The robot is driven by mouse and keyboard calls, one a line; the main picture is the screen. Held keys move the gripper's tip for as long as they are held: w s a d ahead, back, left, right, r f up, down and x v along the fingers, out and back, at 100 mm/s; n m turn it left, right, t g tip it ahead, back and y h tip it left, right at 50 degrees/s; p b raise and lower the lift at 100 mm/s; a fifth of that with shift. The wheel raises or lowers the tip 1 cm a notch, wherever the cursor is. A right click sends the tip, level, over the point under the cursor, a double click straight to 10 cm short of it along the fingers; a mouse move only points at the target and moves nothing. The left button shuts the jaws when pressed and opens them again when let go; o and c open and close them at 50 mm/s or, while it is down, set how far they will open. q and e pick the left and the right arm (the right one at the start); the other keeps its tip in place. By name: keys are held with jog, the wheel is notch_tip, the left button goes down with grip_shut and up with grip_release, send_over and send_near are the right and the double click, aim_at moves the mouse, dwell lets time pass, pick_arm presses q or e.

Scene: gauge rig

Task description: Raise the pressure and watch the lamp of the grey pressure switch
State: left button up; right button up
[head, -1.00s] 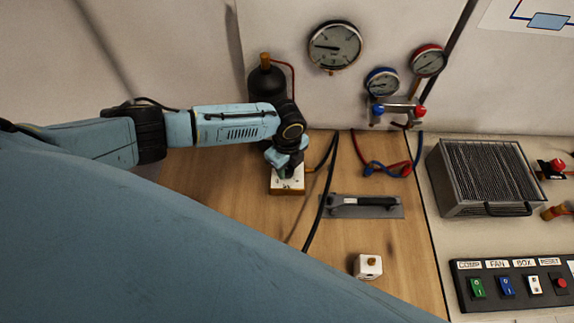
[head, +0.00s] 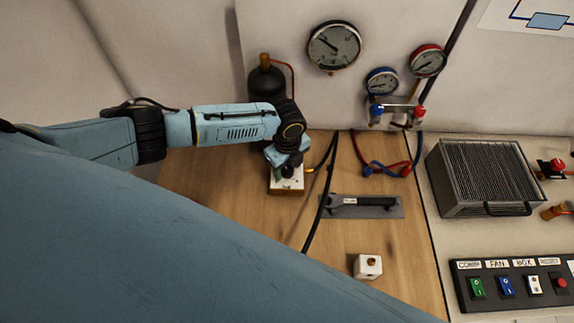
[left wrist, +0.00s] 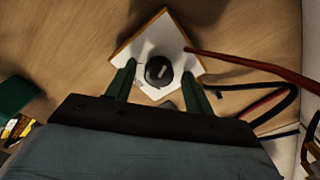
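A white-topped wooden box (head: 286,187) with a round black knob stands on the bench below the black bottle. My left gripper (left wrist: 158,75) is over it; in the left wrist view its two dark green fingers are apart on either side of the black knob (left wrist: 159,71), with gaps showing. The large gauge (head: 334,47) on the wall has its needle pointing up and left. A small white block (head: 368,266) with a brass top sits at the bench front. I cannot make out a grey pressure switch with a lamp. My right gripper is out of view.
A black bottle (head: 266,80) stands behind the box. A blue gauge (head: 382,81) and a red gauge (head: 428,61) have hoses below. A grey plate with a handle (head: 362,207), a finned unit (head: 485,175) and a switch panel (head: 515,286) lie to the right.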

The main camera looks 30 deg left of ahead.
aim_at(287, 170)
pick_arm(q)
notch_tip(287, 170, up, 13)
jog(key=shift+r, duration=0.15)
dwell(0.6)
jog(key=shift+s, duration=0.1)
dwell(0.3)
